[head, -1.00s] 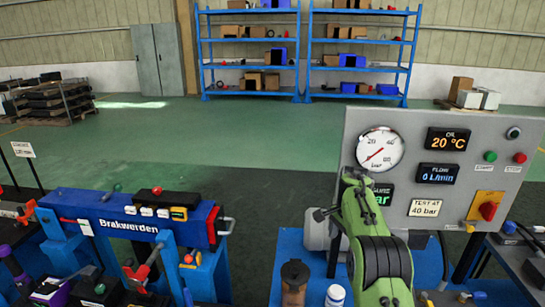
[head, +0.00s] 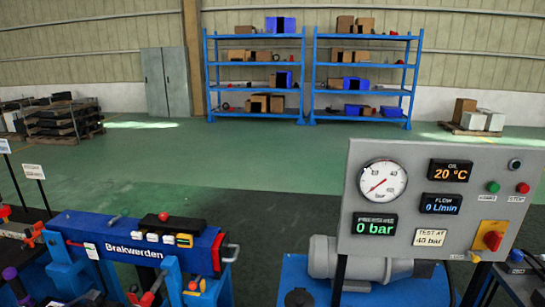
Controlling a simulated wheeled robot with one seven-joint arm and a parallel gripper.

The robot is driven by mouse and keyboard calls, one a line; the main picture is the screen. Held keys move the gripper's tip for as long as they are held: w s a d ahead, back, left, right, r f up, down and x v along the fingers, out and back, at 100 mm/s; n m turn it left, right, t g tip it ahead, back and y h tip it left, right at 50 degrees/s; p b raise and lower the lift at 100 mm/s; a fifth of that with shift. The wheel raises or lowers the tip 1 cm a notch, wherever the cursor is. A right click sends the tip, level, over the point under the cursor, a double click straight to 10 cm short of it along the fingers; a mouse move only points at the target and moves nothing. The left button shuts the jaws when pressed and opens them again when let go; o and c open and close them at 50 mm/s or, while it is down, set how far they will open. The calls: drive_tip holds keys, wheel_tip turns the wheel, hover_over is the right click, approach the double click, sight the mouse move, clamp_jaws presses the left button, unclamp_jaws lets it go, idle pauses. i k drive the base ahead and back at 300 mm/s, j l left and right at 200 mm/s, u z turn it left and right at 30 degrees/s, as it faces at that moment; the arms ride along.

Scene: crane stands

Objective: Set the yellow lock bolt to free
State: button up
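I cannot pick out the yellow lock bolt for certain. A blue beam unit marked "Brakwerden" (head: 130,243) stands at the lower left, with a black box and red knob on top. A small yellow part (head: 184,241) sits at the end of a row of white tabs on its front. Another small yellow part (head: 192,294) shows below, near the bottom edge. Which of these, if either, is the lock bolt I cannot tell. My gripper and arm are not in view.
A grey gauge panel (head: 430,205) reads 0 bar and has a red switch on a yellow plate (head: 489,237). A grey motor (head: 325,257) stands behind it. Blue shelves (head: 306,80) stand at the back. Green floor (head: 260,160) before them is open.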

sight(475, 254)
drive_tip(key=k+z, duration=0.1)
drive_tip(key=z, duration=1.3)
